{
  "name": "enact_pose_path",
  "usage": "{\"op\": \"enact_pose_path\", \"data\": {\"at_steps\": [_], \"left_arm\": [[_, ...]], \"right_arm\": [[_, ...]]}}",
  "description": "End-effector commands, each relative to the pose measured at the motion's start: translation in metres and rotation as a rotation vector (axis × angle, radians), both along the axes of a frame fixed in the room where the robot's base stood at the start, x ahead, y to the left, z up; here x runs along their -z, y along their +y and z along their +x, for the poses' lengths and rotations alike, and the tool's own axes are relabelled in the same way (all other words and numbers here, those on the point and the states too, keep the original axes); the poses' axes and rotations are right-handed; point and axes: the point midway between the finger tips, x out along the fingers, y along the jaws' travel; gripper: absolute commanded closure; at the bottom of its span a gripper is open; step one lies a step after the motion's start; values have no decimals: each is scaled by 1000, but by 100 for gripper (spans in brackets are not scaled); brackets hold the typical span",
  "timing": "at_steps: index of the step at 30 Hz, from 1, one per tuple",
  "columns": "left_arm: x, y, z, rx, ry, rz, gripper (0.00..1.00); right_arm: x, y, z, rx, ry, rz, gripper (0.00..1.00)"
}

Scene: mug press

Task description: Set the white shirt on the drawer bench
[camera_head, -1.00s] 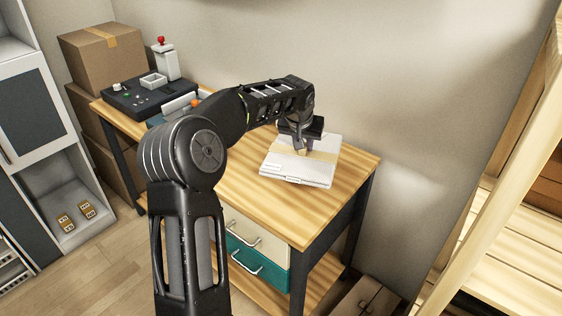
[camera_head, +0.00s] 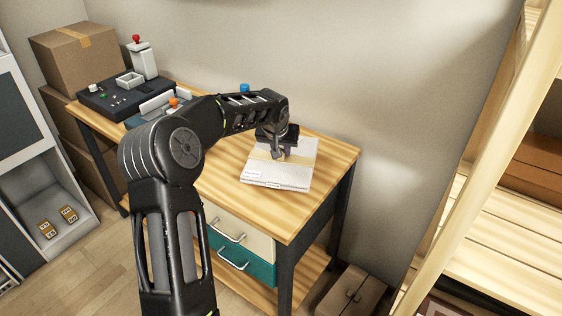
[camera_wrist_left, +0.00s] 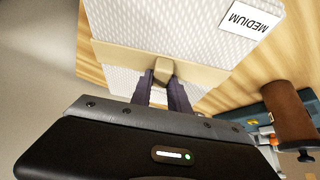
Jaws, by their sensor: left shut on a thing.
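The white shirt (camera_head: 290,177) is a flat folded packet with a tan band around it. It lies at the right end of the wooden top of the drawer bench (camera_head: 225,190); I cannot tell whether it rests fully on the wood. My left gripper (camera_head: 279,155) is over the shirt's middle, pointing down. In the left wrist view the shirt (camera_wrist_left: 185,25) shows a MEDIUM label, and the left fingertips (camera_wrist_left: 163,76) are shut on the tan band. The fingers hide part of the band. My right gripper is not in view.
A black control box (camera_head: 112,95) with a red-knobbed press (camera_head: 143,58) stands at the bench's far left. Cardboard boxes (camera_head: 75,55) are stacked beside it. A wooden shelf (camera_head: 500,240) is at the right. Bare bench top surrounds the shirt's left and front.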

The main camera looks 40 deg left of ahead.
Motion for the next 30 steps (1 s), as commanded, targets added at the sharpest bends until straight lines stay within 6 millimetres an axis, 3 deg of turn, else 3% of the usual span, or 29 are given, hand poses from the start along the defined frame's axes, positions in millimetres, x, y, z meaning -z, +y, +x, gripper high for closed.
{"op": "enact_pose_path", "data": {"at_steps": [5,13,26,27,30], "left_arm": [[7,0,0,0,1,0,100],[46,0,0,0,2,-1,100],[54,0,0,0,-1,1,100],[53,0,0,0,0,1,77],[53,0,0,0,0,1,69]], "right_arm": [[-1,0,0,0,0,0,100],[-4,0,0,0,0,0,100],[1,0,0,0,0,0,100],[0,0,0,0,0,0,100],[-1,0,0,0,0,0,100]]}}
